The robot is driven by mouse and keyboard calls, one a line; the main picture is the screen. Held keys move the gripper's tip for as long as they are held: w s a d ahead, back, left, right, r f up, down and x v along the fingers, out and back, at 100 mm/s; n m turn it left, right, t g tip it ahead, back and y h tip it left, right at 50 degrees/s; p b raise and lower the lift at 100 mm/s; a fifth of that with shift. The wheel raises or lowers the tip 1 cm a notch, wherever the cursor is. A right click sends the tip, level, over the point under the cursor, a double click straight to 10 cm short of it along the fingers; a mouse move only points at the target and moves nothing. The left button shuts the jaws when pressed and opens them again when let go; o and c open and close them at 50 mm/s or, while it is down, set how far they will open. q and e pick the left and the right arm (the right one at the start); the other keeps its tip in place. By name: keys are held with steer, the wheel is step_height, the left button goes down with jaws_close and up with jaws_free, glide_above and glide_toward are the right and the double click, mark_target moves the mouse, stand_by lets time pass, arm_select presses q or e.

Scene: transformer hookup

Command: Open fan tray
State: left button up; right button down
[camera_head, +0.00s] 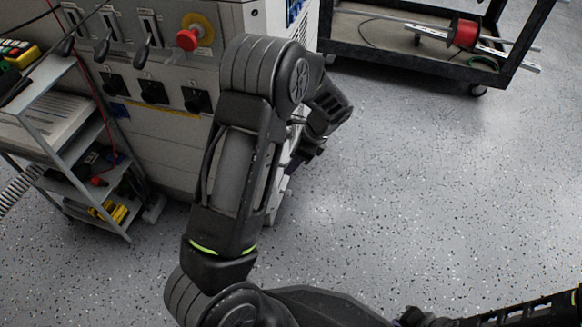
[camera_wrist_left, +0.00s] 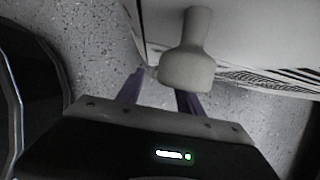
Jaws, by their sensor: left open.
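My left gripper (camera_head: 296,168) is at the right side of the grey cabinet (camera_head: 165,125) in the head view, partly hidden by my own arm. In the left wrist view its two purple-tinted fingers (camera_wrist_left: 160,92) are apart. A pale, rounded handle (camera_wrist_left: 187,65) sticks out from a light panel (camera_wrist_left: 255,35) and its wide end lies in front of or between the fingers; I cannot tell whether they touch it. Dark slots mark the panel's edge. The fan tray itself cannot be clearly made out. My right gripper is not seen.
A grey shelf cart (camera_head: 75,170) with tools stands against the cabinet's left. A red emergency button (camera_head: 188,39) and several switches are on the cabinet front. A black cart (camera_head: 395,60) with a red spool (camera_head: 463,33) stands at the back right. The speckled floor (camera_head: 420,190) is clear.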

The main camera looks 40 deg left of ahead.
arm_select(q)
steer(key=shift+x, duration=0.9)
steer(key=shift+c, duration=0.2)
jaws_close()
stand_by(0.6)
